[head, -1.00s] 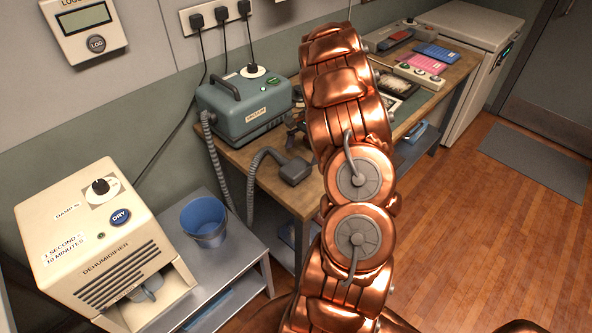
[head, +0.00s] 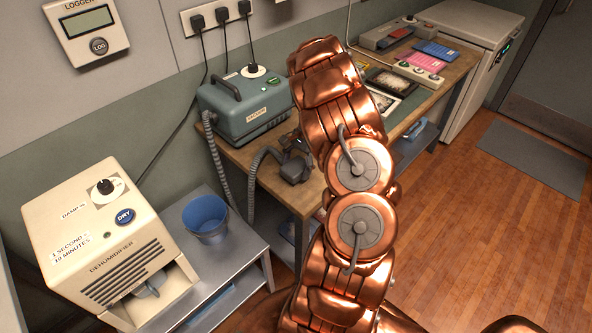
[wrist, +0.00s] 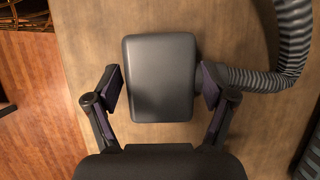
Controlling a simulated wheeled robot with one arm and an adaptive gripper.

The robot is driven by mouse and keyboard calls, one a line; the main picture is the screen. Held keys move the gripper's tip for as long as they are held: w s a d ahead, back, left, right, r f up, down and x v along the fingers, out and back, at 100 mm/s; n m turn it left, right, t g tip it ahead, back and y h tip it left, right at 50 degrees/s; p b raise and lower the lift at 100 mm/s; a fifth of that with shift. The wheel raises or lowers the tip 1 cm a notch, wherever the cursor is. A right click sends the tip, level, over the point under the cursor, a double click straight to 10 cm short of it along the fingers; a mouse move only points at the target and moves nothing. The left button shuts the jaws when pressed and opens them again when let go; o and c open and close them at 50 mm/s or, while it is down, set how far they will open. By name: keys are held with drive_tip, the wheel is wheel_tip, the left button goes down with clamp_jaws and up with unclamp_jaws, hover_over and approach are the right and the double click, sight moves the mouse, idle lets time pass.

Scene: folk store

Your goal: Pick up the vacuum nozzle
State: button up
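The vacuum nozzle (head: 294,169) is a dark grey rounded block on the wooden bench, at the end of a ribbed grey hose. In the wrist view the nozzle (wrist: 161,78) lies between the two fingers of my gripper (wrist: 161,88). The fingers are open, one on each side, with a small gap on the left and little or none on the right. The ribbed hose (wrist: 268,78) leaves the nozzle's right side. In the head view my gripper (head: 296,146) is at the nozzle, partly hidden by my arm. The teal vacuum body (head: 243,105) stands behind.
A low grey metal table (head: 228,252) holds a blue bucket (head: 205,217) and a cream dehumidifier (head: 105,243) at left.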

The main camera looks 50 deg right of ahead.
sight(295, 169)
drive_tip(key=c, duration=0.9)
drive_tip(key=shift+r, duration=0.1)
drive_tip(key=shift+r+b, duration=0.65)
drive_tip(key=shift+r, duration=0.15)
drive_tip(key=shift+s+a+r+b, duration=0.1)
drive_tip(key=shift+s+r+b, duration=0.15)
drive_tip(key=shift+r, duration=0.2)
drive_tip(key=shift+s+r+b, duration=0.2)
drive_tip(key=shift+r+b, duration=0.05)
drive_tip(key=shift+r, duration=0.2)
drive_tip(key=s+a+b, duration=0.2)
drive_tip(key=s, duration=0.5)
drive_tip(key=s+a+r+b, duration=0.1)
drive_tip(key=s+a+b, duration=0.1)
drive_tip(key=s, duration=0.5)
drive_tip(key=shift+s+r, duration=0.25)
drive_tip(key=shift+s, duration=0.05)
drive_tip(key=o, duration=0.6)
drive_tip(key=c, duration=0.4)
